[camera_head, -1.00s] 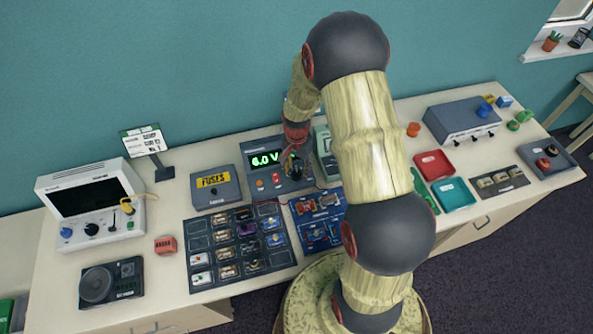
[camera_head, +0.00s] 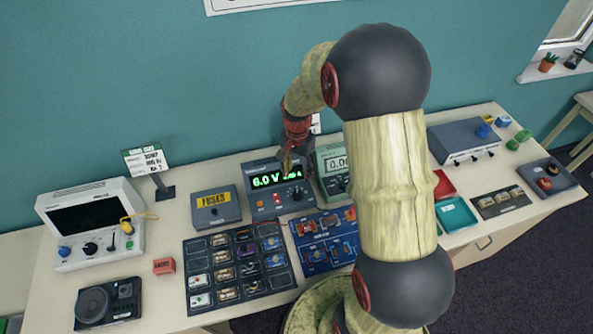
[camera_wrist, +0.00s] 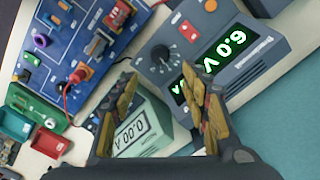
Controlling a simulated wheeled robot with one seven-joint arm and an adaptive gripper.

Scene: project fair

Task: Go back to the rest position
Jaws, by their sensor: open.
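My gripper (camera_head: 291,160) hangs at the end of my raised arm, above the bench and just in front of the power supply (camera_head: 279,197), whose green display reads 6.0 V. In the wrist view my gripper (camera_wrist: 168,108) has its two fingers spread apart with nothing between them. The power supply also shows there (camera_wrist: 205,45), beyond the fingers. The pale green meter (camera_wrist: 145,125), reading 0.00 A, lies partly behind the left finger. In the head view the meter (camera_head: 334,178) is partly hidden by my arm.
The blue circuit board (camera_head: 325,252) and the dark component tray (camera_head: 205,270) lie in front. A scope (camera_head: 92,225), sign (camera_head: 145,161) and fuse box (camera_head: 215,209) stand to the left. Red (camera_head: 443,186) and teal (camera_head: 456,214) trays lie right, partly behind my arm.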

